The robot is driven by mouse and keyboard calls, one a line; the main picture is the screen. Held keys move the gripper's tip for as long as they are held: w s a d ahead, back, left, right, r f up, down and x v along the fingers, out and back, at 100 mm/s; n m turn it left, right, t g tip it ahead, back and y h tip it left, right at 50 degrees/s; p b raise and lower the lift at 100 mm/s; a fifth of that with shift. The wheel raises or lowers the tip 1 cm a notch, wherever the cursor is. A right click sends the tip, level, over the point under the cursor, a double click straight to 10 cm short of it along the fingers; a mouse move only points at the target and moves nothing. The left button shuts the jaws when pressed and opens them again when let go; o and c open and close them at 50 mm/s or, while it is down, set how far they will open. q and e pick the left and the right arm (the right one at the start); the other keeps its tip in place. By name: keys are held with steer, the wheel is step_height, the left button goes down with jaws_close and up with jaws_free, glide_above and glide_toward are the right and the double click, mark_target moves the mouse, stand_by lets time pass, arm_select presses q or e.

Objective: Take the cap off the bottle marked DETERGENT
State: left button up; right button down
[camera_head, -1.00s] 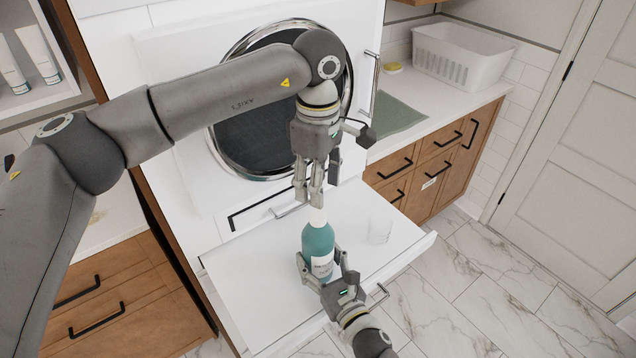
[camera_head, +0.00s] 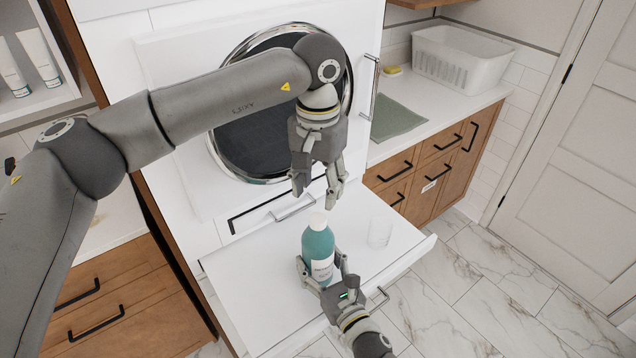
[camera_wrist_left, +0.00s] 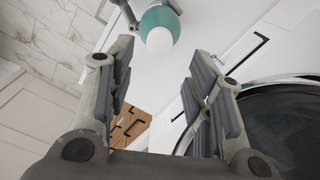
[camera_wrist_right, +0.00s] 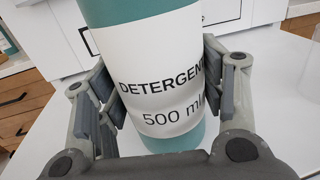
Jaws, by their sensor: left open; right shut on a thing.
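The teal bottle (camera_head: 317,246) stands upright on the white pull-out shelf (camera_head: 262,290). Its label reads DETERGENT and 500 ml in the right wrist view (camera_wrist_right: 152,75). The white cap (camera_head: 317,221) is on its top, and also shows in the left wrist view (camera_wrist_left: 159,40). My right gripper (camera_head: 322,277) is shut around the lower part of the bottle, one finger on each side. My left gripper (camera_head: 315,192) is open and empty, just above the cap and apart from it. In the left wrist view the cap lies beyond the spread fingertips.
A clear glass (camera_head: 380,232) stands on the shelf to the right of the bottle. Behind is a white appliance with a round dark door (camera_head: 262,118). A white basket (camera_head: 460,55) and a green cloth (camera_head: 393,117) lie on the counter at right.

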mark_target(318, 218)
arm_select(q)
steer(key=shift+f+m, duration=0.3)
steer(key=shift+f, duration=0.05)
step_height(318, 218, down, 7)
steer(key=shift+f, duration=0.15)
steer(key=shift+c, duration=0.5)
